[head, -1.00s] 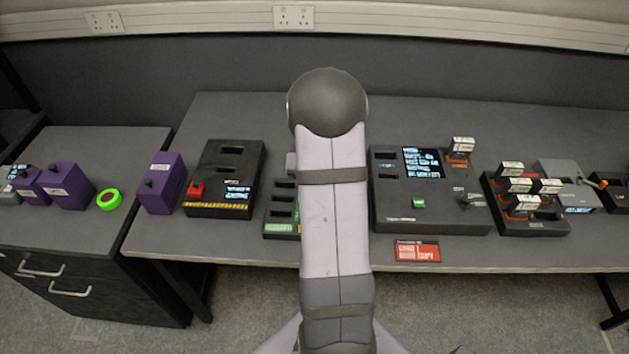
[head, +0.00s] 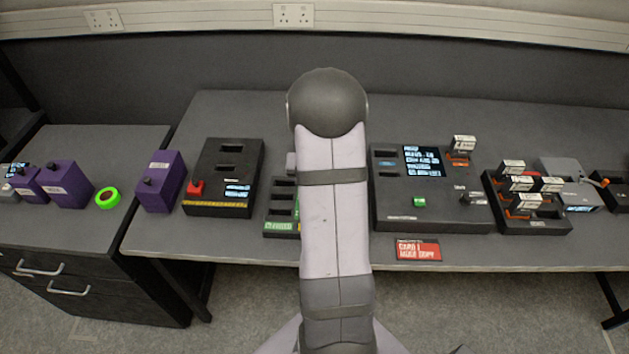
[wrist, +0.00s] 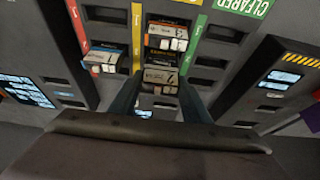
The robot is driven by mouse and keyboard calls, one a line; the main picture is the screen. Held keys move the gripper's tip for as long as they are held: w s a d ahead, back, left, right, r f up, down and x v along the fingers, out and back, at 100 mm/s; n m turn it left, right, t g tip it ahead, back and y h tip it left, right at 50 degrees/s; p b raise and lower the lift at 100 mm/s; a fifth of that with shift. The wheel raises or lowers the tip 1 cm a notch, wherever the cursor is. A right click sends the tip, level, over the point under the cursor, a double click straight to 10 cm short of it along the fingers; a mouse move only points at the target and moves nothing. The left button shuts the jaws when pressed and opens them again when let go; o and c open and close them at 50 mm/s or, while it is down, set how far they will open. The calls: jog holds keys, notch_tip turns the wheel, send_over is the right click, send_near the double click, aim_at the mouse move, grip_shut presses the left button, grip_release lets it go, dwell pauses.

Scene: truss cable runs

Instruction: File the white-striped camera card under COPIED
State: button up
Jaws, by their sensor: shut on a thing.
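My gripper (wrist: 160,98) shows in the wrist view, its two fingers shut on a camera card (wrist: 161,77) with a pale, numbered label. I cannot make out a white stripe on it. The held card is over the middle column of a dark slotted rack (wrist: 211,48), between a yellow and a green strip; I cannot tell whether it is seated. An orange-marked card (wrist: 167,36) sits in the same column, and a blue-marked card (wrist: 104,61) in the column to the left. The CLEARED label (wrist: 243,6) is readable; no COPIED label is. In the head view my arm hides the gripper and most of the rack (head: 281,207).
Right of the rack stands a reader box (head: 425,210) with a screen and a card. A holder with several cards (head: 537,225) is farther right. A black box with a red button (head: 229,178) and a purple block (head: 160,182) are left. A red sign (head: 418,250) lies at the front.

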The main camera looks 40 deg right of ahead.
jog(key=shift+f+b, duration=1.2)
jog(key=shift+b, duration=0.1)
dwell(1.5)
dwell(0.4)
jog(key=o, duration=1.5)
jog(key=shift+o, duration=0.2)
jog(key=shift+r, duration=0.2)
jog(key=shift+r+p, duration=3.05)
jog(key=shift+r, duration=0.55)
